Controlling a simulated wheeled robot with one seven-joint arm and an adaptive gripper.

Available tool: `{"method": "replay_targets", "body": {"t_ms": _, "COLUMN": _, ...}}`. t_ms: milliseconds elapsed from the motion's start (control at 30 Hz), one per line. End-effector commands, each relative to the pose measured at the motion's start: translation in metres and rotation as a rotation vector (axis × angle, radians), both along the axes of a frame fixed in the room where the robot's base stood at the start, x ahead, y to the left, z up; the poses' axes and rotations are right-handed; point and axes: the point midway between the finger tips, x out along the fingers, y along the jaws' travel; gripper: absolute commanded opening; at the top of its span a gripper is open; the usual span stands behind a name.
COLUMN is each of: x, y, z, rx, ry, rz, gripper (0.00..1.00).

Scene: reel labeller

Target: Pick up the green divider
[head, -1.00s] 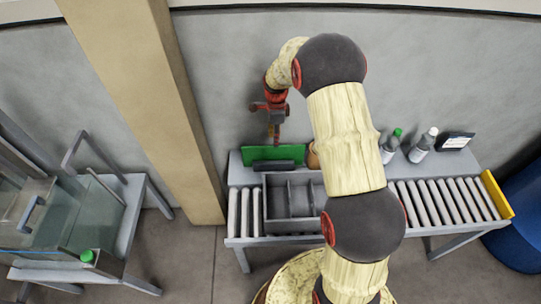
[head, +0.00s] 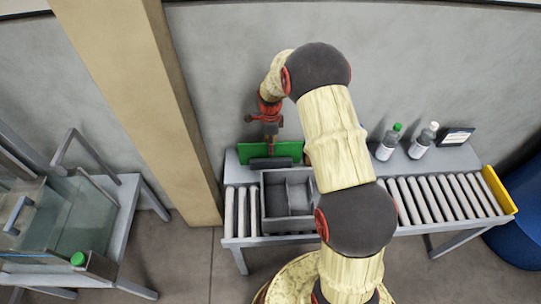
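The green divider (head: 250,154) is a flat green panel standing upright at the back of the conveyor table, close to the wall. A dark block (head: 270,163) lies along its front lower edge. My gripper (head: 270,147) points down at the divider's upper edge, near its middle. The fingers overlap the panel in this view. They are too small to tell whether they are apart or closed on it. My arm hides the area to the right of the divider.
A grey divided box (head: 274,208) sits on the roller conveyor (head: 447,197). A green-capped bottle (head: 387,146), a white-capped bottle (head: 424,142) and a small display (head: 456,137) stand at the back right. A glass-sided tank (head: 62,225) is at left, beyond a tan post (head: 150,100).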

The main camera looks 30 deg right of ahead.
Motion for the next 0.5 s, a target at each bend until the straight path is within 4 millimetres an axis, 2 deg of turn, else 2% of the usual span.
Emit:
{"method": "replay_targets", "body": {"t_ms": 100, "x": 0.0003, "y": -0.0001, "z": 0.0015, "rx": 0.0, "ry": -0.001, "rz": 0.0, "gripper": 0.3}}
{"method": "replay_targets", "body": {"t_ms": 500, "x": 0.0001, "y": -0.0001, "z": 0.0015, "rx": 0.0, "ry": 0.0, "rz": 0.0, "gripper": 0.07}}
